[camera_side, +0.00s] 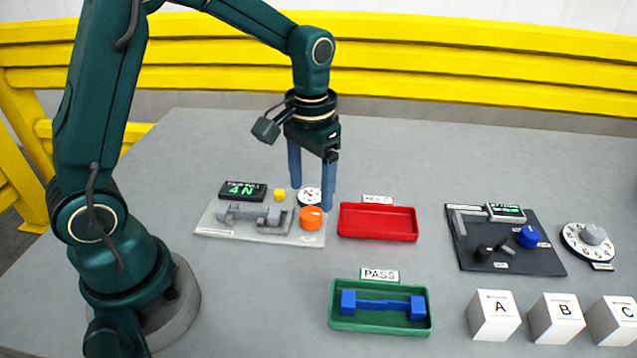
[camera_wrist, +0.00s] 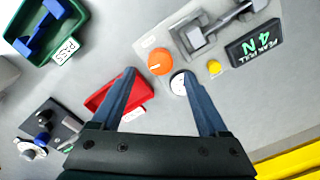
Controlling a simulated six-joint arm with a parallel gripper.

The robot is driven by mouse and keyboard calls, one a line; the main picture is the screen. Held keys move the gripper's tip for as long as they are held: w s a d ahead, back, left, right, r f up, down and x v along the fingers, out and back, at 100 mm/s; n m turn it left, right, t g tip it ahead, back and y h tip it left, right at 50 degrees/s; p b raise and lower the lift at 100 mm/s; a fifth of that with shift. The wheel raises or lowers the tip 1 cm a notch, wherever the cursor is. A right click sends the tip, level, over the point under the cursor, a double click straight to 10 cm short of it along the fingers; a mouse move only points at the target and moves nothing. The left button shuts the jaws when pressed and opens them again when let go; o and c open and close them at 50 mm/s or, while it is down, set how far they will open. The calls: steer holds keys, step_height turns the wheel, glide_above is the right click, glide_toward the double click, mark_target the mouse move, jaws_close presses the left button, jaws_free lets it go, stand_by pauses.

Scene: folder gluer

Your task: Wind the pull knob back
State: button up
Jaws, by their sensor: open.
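The orange knob (camera_side: 312,218) sits at the right front corner of the light grey test plate (camera_side: 250,234); it also shows in the wrist view (camera_wrist: 160,61). I take it to be the pull knob, though I cannot read its label. My gripper (camera_side: 311,197) points down with blue fingers spread, empty. In the wrist view the orange knob lies just beyond and between the fingertips (camera_wrist: 159,73). A grey part (camera_side: 250,215) lies in the fixture on the plate. A black display (camera_side: 242,191) reads 4 N. A white dial (camera_side: 310,195) is partly hidden by a finger.
A yellow button (camera_side: 279,195) stands near the dial. A red tray (camera_side: 378,236) is empty, right of the plate. A green PASS tray (camera_side: 380,326) holds a blue part (camera_side: 383,305). A dark plate (camera_side: 500,255) with a blue knob and several lettered blocks stand further right.

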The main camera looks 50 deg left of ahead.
mark_target(311, 213)
steer(key=m, duration=0.3)
steer(key=shift+m, duration=0.4)
steer(key=m, duration=0.4)
steer(key=shift+f+m, duration=0.1)
steer(key=shift+m, duration=0.3)
steer(key=m, duration=0.4)
steer(key=shift+f+m, duration=0.1)
steer(key=shift+m, duration=0.2)
steer(key=m, duration=0.4)
steer(key=shift+f+m, duration=0.1)
steer(key=shift+m, duration=0.2)
steer(key=shift+f, duration=2.5)
jaws_close()
